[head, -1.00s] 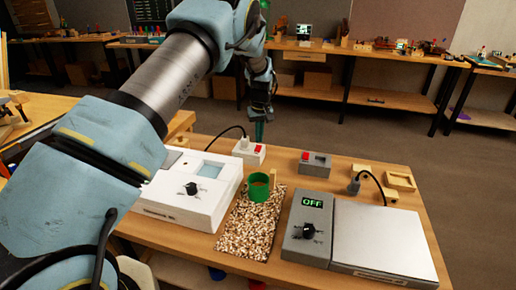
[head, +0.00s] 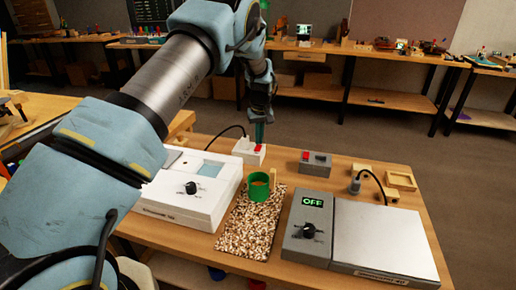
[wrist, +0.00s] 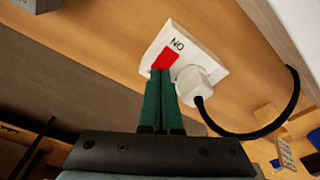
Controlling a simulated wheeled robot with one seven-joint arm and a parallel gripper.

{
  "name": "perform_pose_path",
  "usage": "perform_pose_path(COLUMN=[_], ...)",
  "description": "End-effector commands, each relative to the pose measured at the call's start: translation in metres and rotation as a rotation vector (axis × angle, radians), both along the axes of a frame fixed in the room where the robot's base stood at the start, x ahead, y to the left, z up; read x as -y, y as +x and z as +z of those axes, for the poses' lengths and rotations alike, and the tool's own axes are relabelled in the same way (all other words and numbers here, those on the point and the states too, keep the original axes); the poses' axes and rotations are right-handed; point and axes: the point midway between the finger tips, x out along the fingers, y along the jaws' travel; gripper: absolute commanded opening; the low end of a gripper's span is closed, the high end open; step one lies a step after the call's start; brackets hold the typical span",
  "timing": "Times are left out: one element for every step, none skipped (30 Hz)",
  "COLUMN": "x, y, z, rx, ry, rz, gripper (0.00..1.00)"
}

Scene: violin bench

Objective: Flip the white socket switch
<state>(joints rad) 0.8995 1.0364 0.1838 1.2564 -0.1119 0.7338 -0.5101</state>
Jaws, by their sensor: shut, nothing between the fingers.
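The white socket (head: 248,152) sits at the back of the bench, with a white plug and black cord in its left side. In the wrist view, the white socket (wrist: 208,45) shows a red switch (wrist: 166,58) beside the plug (wrist: 196,84), and lettering that appears upside down as "ON". My gripper (wrist: 160,72) is shut and empty, its green fingertips at the edge of the red switch. They look to be touching it or very close. In the head view my gripper (head: 259,143) points down over the switch end of the socket and partly hides the switch.
A white device with a dial (head: 180,195) stands in front of the socket. A green cup (head: 259,187) stands on a speckled mat (head: 250,230). A grey socket with a red switch (head: 315,162) is to the right, behind a hotplate-like device reading OFF (head: 312,203).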

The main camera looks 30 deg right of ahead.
Motion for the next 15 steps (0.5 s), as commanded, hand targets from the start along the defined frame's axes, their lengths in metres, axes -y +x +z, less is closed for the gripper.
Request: perform_pose_path(x=[0.0000,0.0000,0.0000,0.0000,0.0000,0.0001,0.0001,0.0000,0.0001,0.0001,0.0000,0.0001,0.0001,0.0000,0.0000], y=[0.0000,0.0001,0.0000,0.0000,0.0001,0.0000,0.0000,0.0001,0.0000,0.0000,0.0001,0.0000,0.0000,0.0000,0.0000], z=[-0.0013,-0.0017,-0.0023,-0.0027,-0.0031,-0.0037,-0.0041,-0.0045,-0.0051,-0.0056,-0.0060,-0.0065,-0.0070,-0.0074,-0.0080], rx=[0.000,0.000,0.000,0.000,0.000,0.000,0.000,0.000,0.000,0.000,0.000,0.000,0.000,0.000,0.000], ry=[0.000,0.000,0.000,0.000,0.000,0.000,0.000,0.000,0.000,0.000,0.000,0.000,0.000,0.000,0.000], rz=[0.000,0.000,0.000,0.000,0.000,0.000,0.000,0.000,0.000,0.000,0.000,0.000,0.000,0.000,0.000], gripper=[0.00,0.00,0.00,0.00,0.00,0.00,0.00,0.00,0.00,0.00,0.00,0.00,0.00,0.00,0.00])
